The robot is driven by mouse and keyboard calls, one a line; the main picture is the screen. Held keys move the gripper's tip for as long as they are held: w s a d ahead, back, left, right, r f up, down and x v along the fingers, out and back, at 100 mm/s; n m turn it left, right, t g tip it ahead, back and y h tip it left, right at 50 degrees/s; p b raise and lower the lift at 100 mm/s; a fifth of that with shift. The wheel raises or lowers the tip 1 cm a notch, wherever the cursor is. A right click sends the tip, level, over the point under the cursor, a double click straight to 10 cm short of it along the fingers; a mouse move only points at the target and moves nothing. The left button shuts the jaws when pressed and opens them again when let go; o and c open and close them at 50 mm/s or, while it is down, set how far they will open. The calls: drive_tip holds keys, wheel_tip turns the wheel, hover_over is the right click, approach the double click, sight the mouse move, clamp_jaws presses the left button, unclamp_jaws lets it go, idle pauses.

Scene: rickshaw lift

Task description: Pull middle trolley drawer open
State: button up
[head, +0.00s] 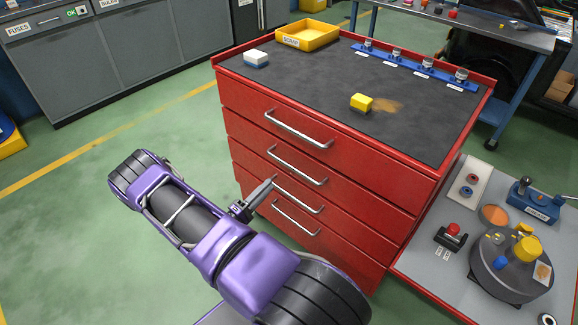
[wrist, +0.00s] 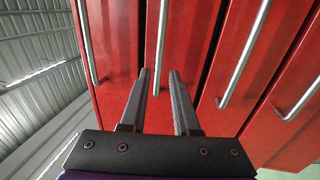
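The red trolley (head: 335,185) has several stacked drawers, each with a silver bar handle, and all look closed. The second handle from the top (head: 296,165) and the third handle (head: 298,195) are the middle ones. My gripper (head: 268,188) is in front of the drawer fronts, near the left ends of these handles. In the wrist view, my gripper (wrist: 159,76) is open, its two fingers apart. The end of one handle (wrist: 160,45), second from the left there, lines up between the fingertips. I cannot tell whether they reach around it.
On the trolley top are a yellow tray (head: 307,35), a yellow block (head: 361,102), a white-and-blue block (head: 256,59) and a blue rack (head: 415,67). A grey bench (head: 420,262) with devices stands at right. Green floor (head: 90,220) is clear at left.

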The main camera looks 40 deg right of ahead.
sight(288, 164)
drive_tip(key=x, duration=1.1)
clamp_jaws()
drive_tip(key=shift+f, duration=0.1)
idle(1.0)
